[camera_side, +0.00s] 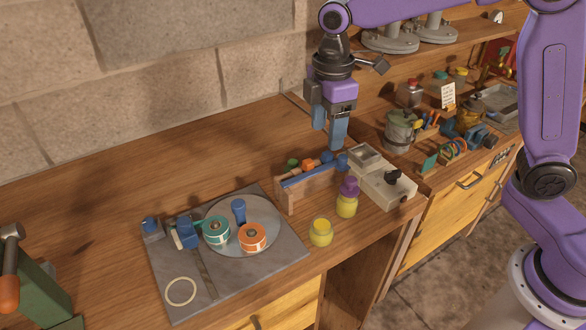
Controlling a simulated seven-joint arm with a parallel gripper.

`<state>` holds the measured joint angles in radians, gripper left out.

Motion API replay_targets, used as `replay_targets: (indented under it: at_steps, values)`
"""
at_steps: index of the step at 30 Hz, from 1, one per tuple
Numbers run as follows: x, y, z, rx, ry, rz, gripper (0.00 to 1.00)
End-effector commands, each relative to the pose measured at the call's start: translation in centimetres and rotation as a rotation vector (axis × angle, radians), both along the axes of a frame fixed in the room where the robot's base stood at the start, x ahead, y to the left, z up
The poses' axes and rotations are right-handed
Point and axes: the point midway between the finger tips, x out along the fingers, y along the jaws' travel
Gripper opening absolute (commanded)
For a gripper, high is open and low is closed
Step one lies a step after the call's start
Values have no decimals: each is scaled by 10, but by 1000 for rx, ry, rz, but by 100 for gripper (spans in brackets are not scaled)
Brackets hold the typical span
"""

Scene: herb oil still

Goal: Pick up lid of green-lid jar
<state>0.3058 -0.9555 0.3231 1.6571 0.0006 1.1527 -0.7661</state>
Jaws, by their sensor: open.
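My gripper (329,132) is open and empty, pointing down above the back of the workbench, over the wooden rack (305,187). No jar with a clearly green lid stands on the near bench. A small jar with a purple lid (347,197) and a jar of yellow contents (321,232) with no lid visible stand at the bench's front right. A small container with a greenish top (440,76) sits far back right; it is too small to tell if it is a jar.
The rack holds blue, green and orange-ended tools. A grey tray (180,270) carries a round plate with teal (216,231) and orange (252,237) round items. A pale box (385,183) stands right of the rack. The bench's back left is clear.

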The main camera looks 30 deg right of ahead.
Motion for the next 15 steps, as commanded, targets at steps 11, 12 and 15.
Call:
replay_targets:
  at_steps: [11,12,15]
  values:
    - [106,3,-16,-6,5,127,63]
    - [112,3,-18,-6,6,136,63]
    - [121,0,-20,-7,7,150,63]
